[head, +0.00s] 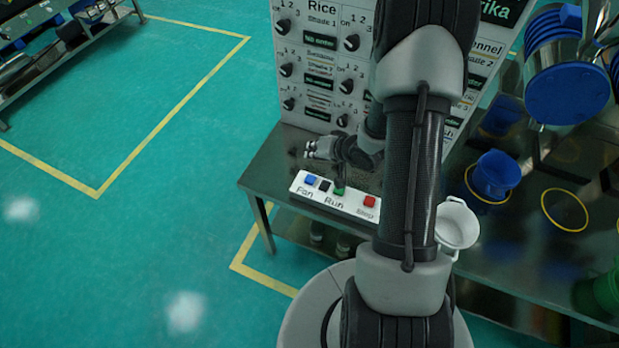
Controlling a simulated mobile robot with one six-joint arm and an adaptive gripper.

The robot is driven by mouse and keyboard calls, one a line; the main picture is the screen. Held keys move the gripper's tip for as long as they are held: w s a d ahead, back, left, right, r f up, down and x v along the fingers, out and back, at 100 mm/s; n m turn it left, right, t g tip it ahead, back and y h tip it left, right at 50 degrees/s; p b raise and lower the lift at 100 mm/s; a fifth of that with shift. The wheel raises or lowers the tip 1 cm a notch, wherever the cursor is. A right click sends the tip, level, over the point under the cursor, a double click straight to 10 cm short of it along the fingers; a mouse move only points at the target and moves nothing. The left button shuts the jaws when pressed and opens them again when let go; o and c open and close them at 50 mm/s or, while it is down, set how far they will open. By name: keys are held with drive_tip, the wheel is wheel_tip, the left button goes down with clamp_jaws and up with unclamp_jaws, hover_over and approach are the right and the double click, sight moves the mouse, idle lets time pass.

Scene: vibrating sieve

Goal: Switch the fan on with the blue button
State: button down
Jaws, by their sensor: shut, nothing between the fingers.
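The white button box (350,205) sits on the metal table near its left front edge. The blue button (311,180) is at its left end, above the word "Fan". A black button (325,185), a green button (339,191) and a red button (369,202) sit to its right, with "Run" and "Stop" below. My gripper (308,149) is shut and empty. In the picture it shows just above the blue button, pointing left. I cannot tell its exact height, but it appears apart from the buttons. The fan itself cannot be made out.
A grey panel with dials (325,60) stands behind the box. A white pot (456,226) and a blue bucket (495,174) are to the right of my arm. Yellow rings (565,210) mark the table. A blue-lidded machine (567,95) is at the right. Open floor lies left.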

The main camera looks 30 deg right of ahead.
drive_tip(key=b, duration=0.8)
hover_over(313, 177)
wheel_tip(313, 177, down, 8)
drive_tip(key=shift+f, duration=0.4)
drive_tip(key=shift+f, duration=0.1)
idle(0.6)
drive_tip(key=shift+f, duration=0.3)
drive_tip(key=shift+f+b, duration=0.3)
drive_tip(key=shift+f, duration=0.25)
idle(0.6)
drive_tip(key=shift+r, duration=0.1)
drive_tip(key=shift+r+p, duration=0.85)
drive_tip(key=shift+p, duration=0.1)
drive_tip(key=shift+r, duration=0.1)
